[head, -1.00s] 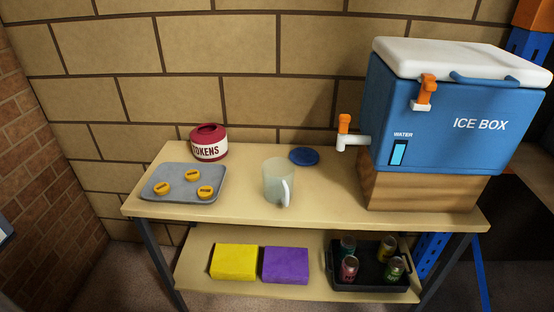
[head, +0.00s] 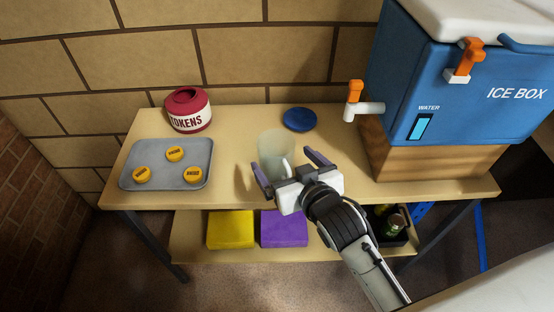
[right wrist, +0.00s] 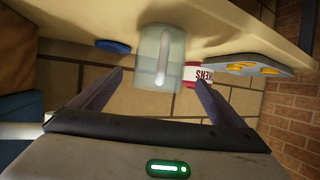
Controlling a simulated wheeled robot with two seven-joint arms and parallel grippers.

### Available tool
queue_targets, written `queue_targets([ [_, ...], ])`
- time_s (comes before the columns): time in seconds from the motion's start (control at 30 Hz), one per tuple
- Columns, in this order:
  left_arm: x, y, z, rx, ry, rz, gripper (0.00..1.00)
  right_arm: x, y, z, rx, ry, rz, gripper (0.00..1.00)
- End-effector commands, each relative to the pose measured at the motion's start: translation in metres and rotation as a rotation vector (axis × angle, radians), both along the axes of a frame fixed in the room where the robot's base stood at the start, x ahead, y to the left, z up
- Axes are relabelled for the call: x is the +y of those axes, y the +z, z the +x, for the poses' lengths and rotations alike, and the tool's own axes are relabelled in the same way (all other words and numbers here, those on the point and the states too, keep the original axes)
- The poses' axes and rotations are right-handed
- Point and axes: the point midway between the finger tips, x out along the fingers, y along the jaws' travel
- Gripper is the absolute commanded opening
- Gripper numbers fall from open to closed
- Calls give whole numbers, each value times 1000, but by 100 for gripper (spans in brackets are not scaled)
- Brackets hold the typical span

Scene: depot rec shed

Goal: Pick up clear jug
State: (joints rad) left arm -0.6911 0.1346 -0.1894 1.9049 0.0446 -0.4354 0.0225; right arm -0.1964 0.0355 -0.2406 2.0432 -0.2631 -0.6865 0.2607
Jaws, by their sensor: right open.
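The clear jug (head: 274,146) stands upright on the table top, its handle facing the front. My right gripper (head: 290,170) is open at the front of the jug, its two fingers spread to either side. In the right wrist view the jug (right wrist: 157,60) appears ahead, between and beyond the open fingertips (right wrist: 160,82), with its handle toward me. The fingers look apart from the jug's walls. The gripper hides the jug's lower front in the head view. My left gripper is not in view.
A blue lid (head: 299,119) lies behind the jug. A grey tray (head: 140,180) with yellow tokens and a red token tub (head: 188,110) stand left. The ice box (head: 470,105) with its tap (head: 362,108) stands right on a wooden block (head: 395,165).

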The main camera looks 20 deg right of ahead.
Motion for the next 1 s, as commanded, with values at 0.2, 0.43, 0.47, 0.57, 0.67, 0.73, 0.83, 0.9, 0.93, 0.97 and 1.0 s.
queue_targets([
  [0.2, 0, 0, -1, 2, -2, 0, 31, 0, -8, 26, -1, 0, -2, 94],
  [0.43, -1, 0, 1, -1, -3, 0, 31, 1, -18, 48, 0, 0, 0, 94],
  [0.47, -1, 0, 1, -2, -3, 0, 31, 1, -19, 49, 0, 0, 0, 94],
  [0.57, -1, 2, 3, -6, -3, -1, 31, 1, -19, 49, 0, 0, 0, 94],
  [0.67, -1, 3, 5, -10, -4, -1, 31, 1, -19, 49, 0, 0, 0, 94],
  [0.73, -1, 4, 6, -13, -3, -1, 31, 1, -19, 49, 0, 0, 0, 82],
  [0.83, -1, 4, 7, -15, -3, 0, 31, 1, -19, 49, 0, 0, 0, 66],
  [0.9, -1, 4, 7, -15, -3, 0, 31, 1, -19, 49, 0, 0, 0, 54],
  [0.93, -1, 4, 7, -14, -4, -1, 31, 1, -19, 49, 0, 0, 0, 49],
  [0.97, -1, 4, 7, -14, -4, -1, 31, 1, -19, 49, 0, 0, 0, 44],
  [1.0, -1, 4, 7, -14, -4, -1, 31, 2, -17, 49, -4, 0, 0, 41],
])
